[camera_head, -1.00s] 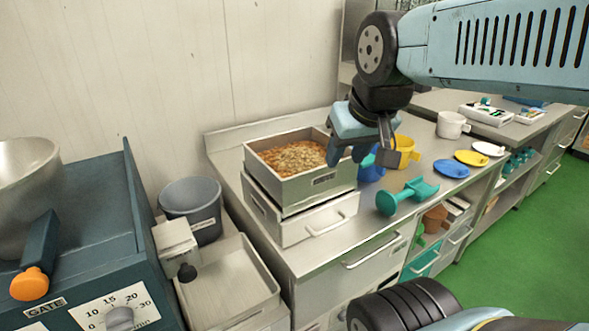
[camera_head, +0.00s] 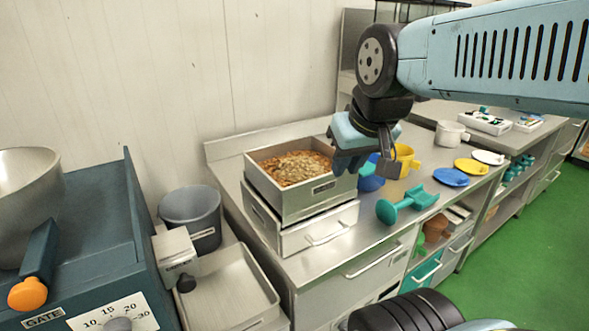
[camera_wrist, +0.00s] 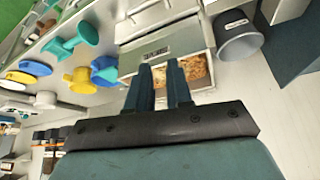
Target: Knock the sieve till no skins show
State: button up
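The sieve (camera_head: 318,198) is a square metal box with a label on its front wall. It sits on a white drawer-like base (camera_head: 318,232) on the steel bench. Inside lies a heap of brown and pale bits, the skins (camera_head: 292,167), which also show in the wrist view (camera_wrist: 195,67). My gripper (camera_head: 350,168) is at the sieve's right side, near its rim. I cannot tell whether a finger touches the wall.
Blue, yellow and white lids (camera_head: 488,157) lie farther right. A grey bucket (camera_head: 192,217) and a metal tray (camera_head: 232,290) are at left.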

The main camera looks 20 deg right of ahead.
grip_shut()
dwell(1.3)
